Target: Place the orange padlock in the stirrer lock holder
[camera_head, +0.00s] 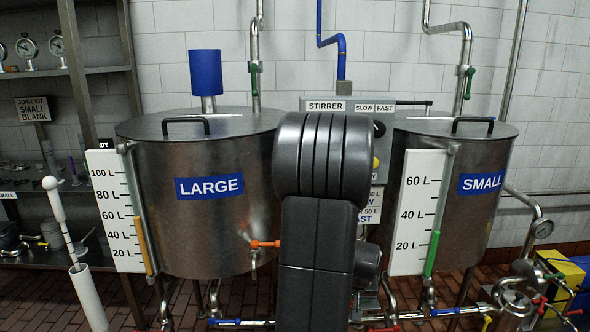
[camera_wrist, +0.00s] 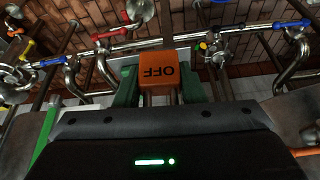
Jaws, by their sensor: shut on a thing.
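The orange padlock (camera_wrist: 157,68), marked OFF, shows upside down in the wrist view. My gripper (camera_wrist: 160,86) has green fingers on both sides of the padlock and is shut on it. In the head view my dark arm covers the gripper and the padlock. The grey stirrer panel (camera_head: 318,104) stands between the two tanks in the head view, partly behind my arm. I cannot make out the stirrer lock holder in either view.
The LARGE tank (camera_head: 208,235) stands left of my arm, the SMALL tank (camera_head: 480,215) right. Level gauges (camera_head: 115,205) front them. Pipes with coloured valve handles run low; a red handle (camera_wrist: 110,34) shows in the wrist view. A shelf rack (camera_head: 100,70) is at the left.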

